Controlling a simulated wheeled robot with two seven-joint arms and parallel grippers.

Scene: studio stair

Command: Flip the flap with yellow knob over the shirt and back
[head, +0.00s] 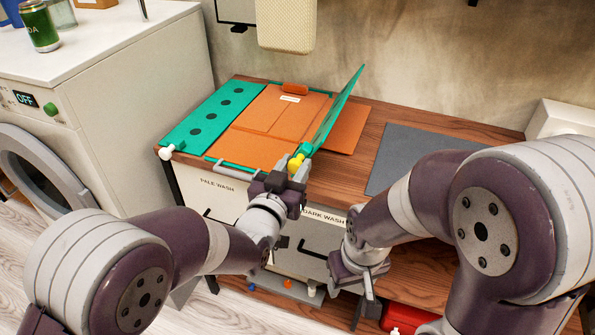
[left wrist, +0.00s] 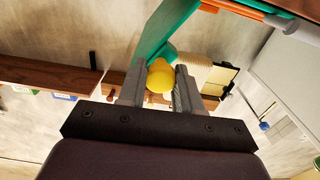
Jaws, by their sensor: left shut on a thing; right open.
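The folding board's green flap (head: 338,108) with the yellow knob (head: 296,161) stands steeply raised at the board's right side. My left gripper (head: 290,172) is shut on the yellow knob, which also shows between the fingers in the left wrist view (left wrist: 160,77). The orange shirt (head: 268,125) lies on the board, and an orange part of it (head: 349,130) spreads flat to the right of the raised flap. The other green flap (head: 206,117), with dark holes and a white knob (head: 166,152), lies flat at the left. My right gripper (head: 362,275) is open and empty, low in front of the cabinet.
The wooden cabinet top (head: 378,117) carries the board and a grey mat (head: 415,155) at the right. A washing machine (head: 110,85) with a green can (head: 40,27) stands at the left. A beige hanging box (head: 287,25) is above the back edge.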

